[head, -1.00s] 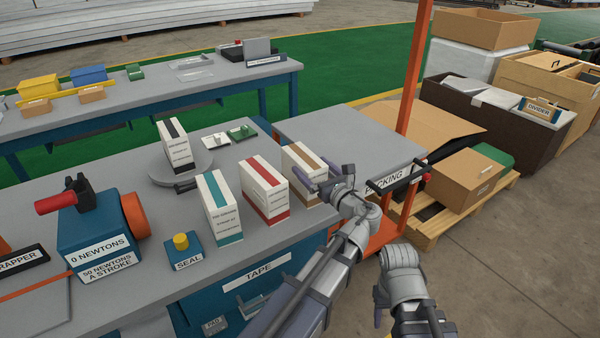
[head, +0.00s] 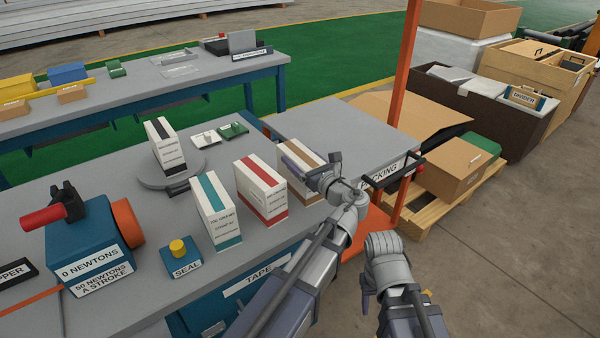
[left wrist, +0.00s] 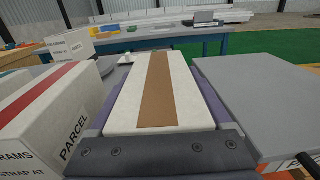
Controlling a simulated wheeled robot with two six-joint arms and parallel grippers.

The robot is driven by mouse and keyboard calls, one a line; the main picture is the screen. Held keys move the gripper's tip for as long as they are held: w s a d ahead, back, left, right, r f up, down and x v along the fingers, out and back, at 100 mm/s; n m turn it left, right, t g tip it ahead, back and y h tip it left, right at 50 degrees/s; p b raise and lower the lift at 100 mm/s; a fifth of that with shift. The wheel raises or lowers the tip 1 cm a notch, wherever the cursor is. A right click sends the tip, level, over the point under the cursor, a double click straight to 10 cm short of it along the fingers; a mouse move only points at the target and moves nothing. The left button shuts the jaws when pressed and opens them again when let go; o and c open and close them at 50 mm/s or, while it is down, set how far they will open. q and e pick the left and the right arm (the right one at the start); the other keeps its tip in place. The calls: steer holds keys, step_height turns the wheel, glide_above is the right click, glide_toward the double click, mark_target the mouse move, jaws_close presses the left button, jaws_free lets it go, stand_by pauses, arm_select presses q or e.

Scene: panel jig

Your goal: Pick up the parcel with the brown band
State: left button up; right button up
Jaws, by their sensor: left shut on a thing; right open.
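The parcel with the brown band (head: 300,179) is white and stands upright on the grey bench, at the right end of a row. My left gripper (head: 311,170) is shut on it, one jaw on each side. In the left wrist view, the brown-banded parcel (left wrist: 155,92) fills the space between the purple-grey jaws. I cannot tell a gap under it. My right gripper (head: 367,284) hangs open and empty in front of the bench, fingers partly hidden by its wrist.
A red-banded parcel (head: 262,196) stands close to its left, then a teal-banded one (head: 216,213). A black-banded parcel (head: 167,150) stands on a round plate. The packing table (head: 345,130) behind right is bare. An orange post (head: 406,90) rises beside it.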

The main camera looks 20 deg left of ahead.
arm_select(q)
jaws_close()
steer(key=shift+r, duration=0.1)
steer(key=shift+r, duration=0.1)
stand_by(0.3)
step_height(320, 180, up, 10)
steer(key=p, duration=1)
